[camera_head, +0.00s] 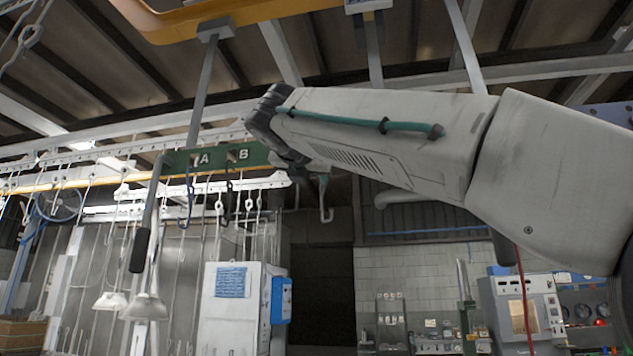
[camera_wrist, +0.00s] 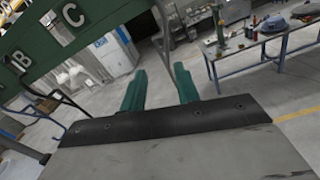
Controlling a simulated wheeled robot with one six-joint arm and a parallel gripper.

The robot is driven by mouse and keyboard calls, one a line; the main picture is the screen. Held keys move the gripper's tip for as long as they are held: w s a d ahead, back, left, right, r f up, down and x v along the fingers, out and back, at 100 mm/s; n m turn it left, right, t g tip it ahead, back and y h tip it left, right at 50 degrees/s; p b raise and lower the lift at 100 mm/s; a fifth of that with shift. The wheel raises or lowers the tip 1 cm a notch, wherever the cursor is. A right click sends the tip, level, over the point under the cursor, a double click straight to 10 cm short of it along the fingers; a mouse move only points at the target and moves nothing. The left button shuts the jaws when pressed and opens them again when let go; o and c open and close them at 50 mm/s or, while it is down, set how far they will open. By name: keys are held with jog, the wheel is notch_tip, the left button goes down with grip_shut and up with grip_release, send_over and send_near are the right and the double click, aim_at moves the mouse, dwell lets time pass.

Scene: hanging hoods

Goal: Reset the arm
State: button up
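My arm reaches in from the right in the head view, its wrist up beside the green lettered rail (camera_head: 212,158). In the wrist view my gripper (camera_wrist: 160,85) shows two green fingers set apart, with nothing between them. The same green rail (camera_wrist: 45,45), with letters B and C, runs at the upper left there, close to the left finger. Dark hooks hang below it. My fingers are hard to make out in the head view. Two pale hoods, one (camera_head: 146,306) larger in view, hang at the lower left.
A white cabinet (camera_head: 231,305) with a blue box stands below the rail. A grey machine (camera_head: 522,310) and shelves stand at the back right. The wrist view shows a blue-legged workbench (camera_wrist: 265,50) at upper right and open grey floor. Beams and an orange frame are overhead.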

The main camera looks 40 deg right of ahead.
jog(key=shift+v, duration=0.95)
jog(key=a+f+m+g+y, duration=0.2)
jog(key=f+m+y, duration=0.3)
jog(key=f, duration=1)
jog(key=a+f+m+g+y, duration=0.25)
jog(key=f+m, duration=0.45)
jog(key=f, duration=0.9)
jog(key=s+a+f+m+g+y, duration=0.1)
jog(key=s+a+f+m+y, duration=0.1)
jog(key=s+f, duration=0.4)
jog(key=s+a+f+m+g+y, duration=0.2)
jog(key=s+f+m, duration=0.3)
jog(key=f, duration=0.8)
jog(key=s+a+f+m+g+y, duration=0.2)
jog(key=s+f+m, duration=0.2)
jog(key=s+f, duration=0.3)
notch_tip(320, 180, down, 3)
jog(key=shift+s+a+f+y, duration=0.1)
jog(key=shift+s+a+y, duration=0.15)
jog(key=shift+s+y, duration=0.15)
